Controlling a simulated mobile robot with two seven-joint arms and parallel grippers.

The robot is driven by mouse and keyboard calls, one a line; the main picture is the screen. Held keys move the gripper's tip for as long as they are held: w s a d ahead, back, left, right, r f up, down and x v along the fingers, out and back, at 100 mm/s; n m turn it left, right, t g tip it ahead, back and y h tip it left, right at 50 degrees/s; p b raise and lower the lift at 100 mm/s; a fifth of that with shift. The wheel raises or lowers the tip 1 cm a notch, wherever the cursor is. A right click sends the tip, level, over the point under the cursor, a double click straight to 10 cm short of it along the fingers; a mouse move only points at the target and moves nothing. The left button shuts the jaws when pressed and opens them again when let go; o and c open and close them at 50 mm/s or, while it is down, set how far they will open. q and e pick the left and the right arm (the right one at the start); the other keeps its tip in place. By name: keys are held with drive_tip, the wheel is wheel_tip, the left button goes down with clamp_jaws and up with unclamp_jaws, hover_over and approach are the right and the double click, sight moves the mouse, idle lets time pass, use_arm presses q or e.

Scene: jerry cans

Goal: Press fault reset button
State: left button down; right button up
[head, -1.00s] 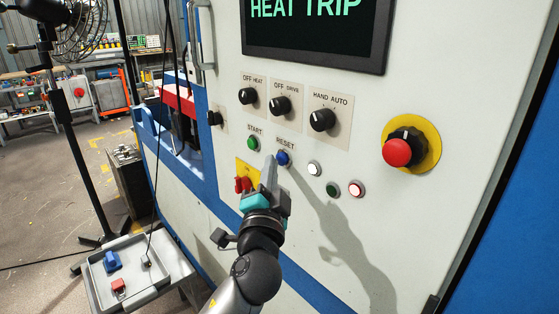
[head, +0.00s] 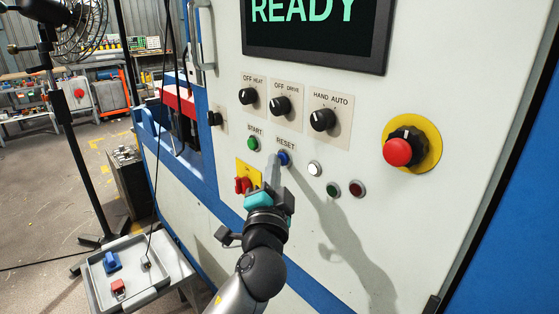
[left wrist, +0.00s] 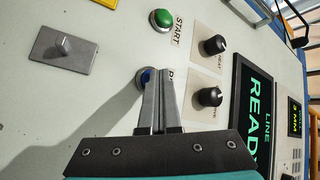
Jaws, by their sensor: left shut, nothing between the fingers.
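The blue reset button (head: 284,158) sits under the RESET label on the pale panel. My left gripper (head: 274,160) is shut and empty, its fingertips at the button's left edge in the head view. In the left wrist view the gripper (left wrist: 159,72) has its fingertips over the blue button (left wrist: 145,76), which is partly hidden behind them. I cannot tell whether they touch or press it. The display (head: 315,20) reads READY in green. My right gripper is not in view.
The green start button (head: 253,144) is just up and left of the reset button. A white lamp (head: 314,169) and a dark red lamp (head: 357,188) are to its right. Black knobs (head: 280,105) are above. A red emergency stop (head: 397,152) protrudes farther right.

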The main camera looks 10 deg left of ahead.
use_arm(q)
drive_tip(key=shift+s, duration=0.1)
drive_tip(key=shift+s+a, duration=0.45)
drive_tip(key=shift+s, duration=0.15)
drive_tip(key=shift+s+a+p, duration=0.35)
drive_tip(key=shift+s+a, duration=0.45)
drive_tip(key=shift+s, duration=0.2)
drive_tip(key=shift+s+a+p, duration=0.3)
drive_tip(key=shift+s+a, duration=0.45)
drive_tip(key=shift+s, duration=0.2)
